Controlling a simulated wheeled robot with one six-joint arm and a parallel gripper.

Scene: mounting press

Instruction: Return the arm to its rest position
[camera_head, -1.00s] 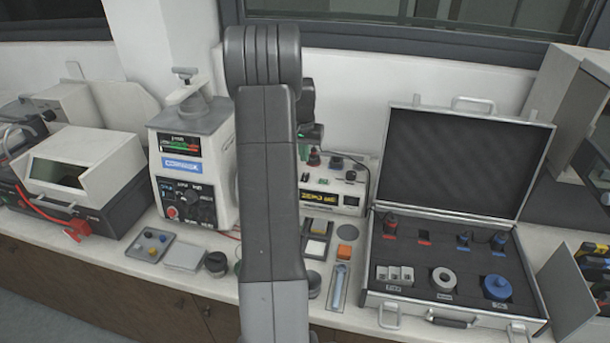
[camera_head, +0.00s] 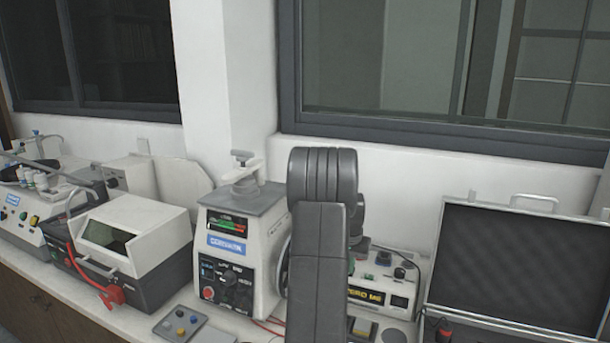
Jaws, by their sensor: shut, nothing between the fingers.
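My arm rises through the middle of the head view, a dark grey upright link with a rounded, ribbed joint at its top. A second dark part of my arm shows behind its right edge. My gripper's fingers cannot be made out; the arm hides that area. The mounting press (camera_head: 240,250), a pale box with a grey top, a display and knobs, stands just left of my arm, and the arm covers part of its right side.
Behind my arm on the right is a small device with a yellow display (camera_head: 372,298). An open case (camera_head: 516,265) stands at right. Windows and wall lie behind the bench.

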